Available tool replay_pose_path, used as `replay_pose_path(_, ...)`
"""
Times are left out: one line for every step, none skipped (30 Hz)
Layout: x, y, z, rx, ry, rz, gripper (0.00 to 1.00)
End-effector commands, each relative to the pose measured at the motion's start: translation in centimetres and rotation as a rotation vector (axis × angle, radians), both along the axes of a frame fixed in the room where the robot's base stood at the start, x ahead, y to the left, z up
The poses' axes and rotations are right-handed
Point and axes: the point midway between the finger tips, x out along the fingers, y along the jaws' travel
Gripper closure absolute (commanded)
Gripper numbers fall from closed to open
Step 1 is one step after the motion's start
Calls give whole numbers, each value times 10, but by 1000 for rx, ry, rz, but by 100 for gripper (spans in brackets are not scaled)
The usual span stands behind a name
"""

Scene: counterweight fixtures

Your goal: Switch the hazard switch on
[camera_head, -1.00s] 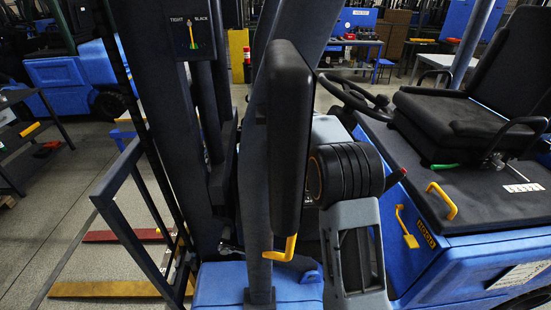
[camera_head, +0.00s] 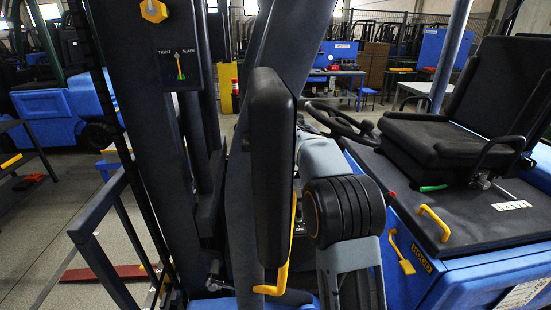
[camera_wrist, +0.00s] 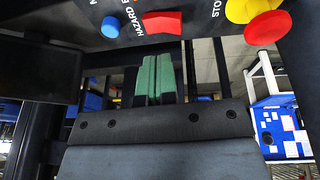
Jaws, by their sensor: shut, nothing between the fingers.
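In the wrist view, a red rocker switch (camera_wrist: 162,22) sits on a dark panel at the top, beside white lettering that reads HAZARD. I cannot tell from this angle which way the rocker is tipped. My gripper (camera_wrist: 153,62) shows as two green-padded fingers pressed together, with nothing between them. The fingertips point toward the panel, just below the rocker in the picture; I cannot tell whether they touch it. In the head view, neither the rocker nor my gripper can be made out behind the truck's posts and my arm.
A blue button (camera_wrist: 111,27) and a red stop button with a yellow base (camera_wrist: 268,27) flank the rocker. In the head view, a black padded upright (camera_head: 272,165) stands close before my arm. The steering wheel (camera_head: 340,120) and black seat (camera_head: 455,110) are to the right.

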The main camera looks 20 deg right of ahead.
Motion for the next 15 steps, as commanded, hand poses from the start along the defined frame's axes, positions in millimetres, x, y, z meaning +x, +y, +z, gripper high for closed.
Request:
replay_pose_path(-1, -3, 10, -1, -5, -1, 100)
replay_pose_path(-1, -5, 16, -1, -4, -1, 100)
replay_pose_path(-2, -7, 23, -1, -4, -1, 100)
replay_pose_path(-3, -9, 29, -1, -4, -1, 100)
replay_pose_path(-4, -10, 34, -1, -3, -1, 100)
replay_pose_path(-4, -12, 41, -1, -3, -1, 100)
replay_pose_path(-5, -13, 46, -1, -3, 0, 100)
replay_pose_path(-6, -14, 50, -1, -3, 0, 100)
replay_pose_path(-7, -15, 55, 0, -2, 0, 100)
replay_pose_path(-7, -16, 59, 0, -2, -1, 100)
replay_pose_path(-7, -17, 63, 0, -1, 0, 100)
replay_pose_path(-8, -18, 66, 0, -1, 0, 100)
replay_pose_path(-8, -19, 69, 0, -1, 0, 100)
replay_pose_path(-8, -20, 71, 0, -1, 0, 100)
replay_pose_path(-9, -20, 74, 0, 0, 0, 100)
